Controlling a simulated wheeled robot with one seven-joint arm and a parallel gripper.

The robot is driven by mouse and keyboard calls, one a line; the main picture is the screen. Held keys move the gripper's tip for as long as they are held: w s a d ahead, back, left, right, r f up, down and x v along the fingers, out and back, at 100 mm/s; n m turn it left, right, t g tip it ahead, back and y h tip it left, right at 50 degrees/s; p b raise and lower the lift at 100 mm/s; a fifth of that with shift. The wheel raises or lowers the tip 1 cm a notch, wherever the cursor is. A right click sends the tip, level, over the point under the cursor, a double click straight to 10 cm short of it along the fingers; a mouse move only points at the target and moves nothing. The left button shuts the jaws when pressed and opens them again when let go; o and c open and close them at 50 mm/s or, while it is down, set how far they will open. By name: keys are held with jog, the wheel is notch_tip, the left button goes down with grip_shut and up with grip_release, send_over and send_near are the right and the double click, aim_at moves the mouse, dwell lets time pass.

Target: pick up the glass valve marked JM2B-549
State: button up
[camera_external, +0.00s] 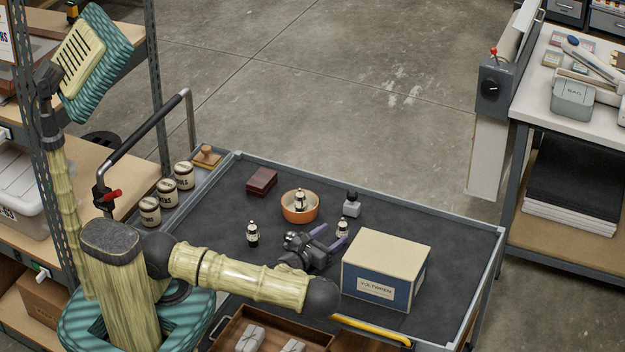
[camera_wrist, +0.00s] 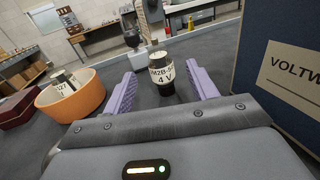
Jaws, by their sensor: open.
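A similar valve (camera_external: 252,233) stands left of my gripper. Another (camera_external: 300,201) is in an orange bowl (camera_external: 300,214).
A Voltwerken-like labelled box (camera_external: 385,270) stands close right of my gripper. A grey-based dark-topped object (camera_external: 351,204) is just behind the valve. A dark red box (camera_external: 262,181) lies farther back. Labelled jars (camera_external: 167,192) line the left side. The cart's back right is clear.

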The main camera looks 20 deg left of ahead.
aim_at(346, 223)
jog(key=shift+w+d, duration=0.15)
jog(key=shift+w, duration=0.3)
jog(key=shift+w, duration=0.1)
jog(key=p+x, duration=0.1)
jog(key=x, duration=0.4)
jog(key=shift+w+d, duration=0.15)
jog(key=shift+w, duration=0.2)
jog(key=c, duration=1.1)
jog(key=shift+o, duration=0.2)
jog(key=shift+r, duration=0.15)
notch_tip(346, 223, up, 10)
jog(key=shift+f+b, duration=0.1)
jog(key=shift+b, duration=0.25)
